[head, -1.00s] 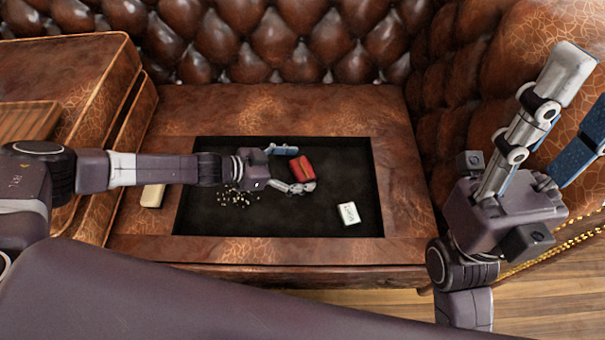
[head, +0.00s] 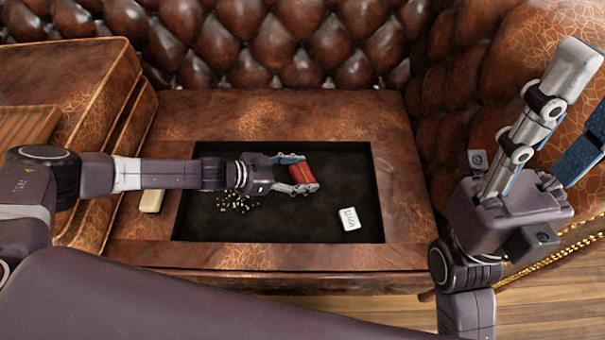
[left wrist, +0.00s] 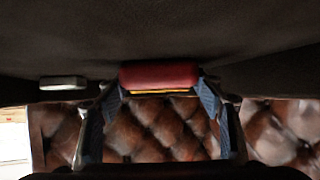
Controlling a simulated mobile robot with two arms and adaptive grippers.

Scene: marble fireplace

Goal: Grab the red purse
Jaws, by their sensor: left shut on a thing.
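The red purse (head: 304,178) is in the dark inset of the brown leather seat in the head view. My left gripper (head: 301,173) reaches in from the left and is shut on it, one finger on each side. In the left wrist view the purse (left wrist: 158,76) sits between the two blue-padded fingers (left wrist: 160,98), with a yellow strip along its edge. My right gripper (head: 588,105) is at the right, close to the camera, empty, with its fingers spread apart and partly cut off by the frame.
A small white labelled box (head: 349,219) lies in the dark inset (head: 270,225), right of the purse. Several small pale bits (head: 237,202) lie scattered below my left gripper. A cream block (head: 152,200) lies left of the inset. Tufted leather backs and arms surround the seat.

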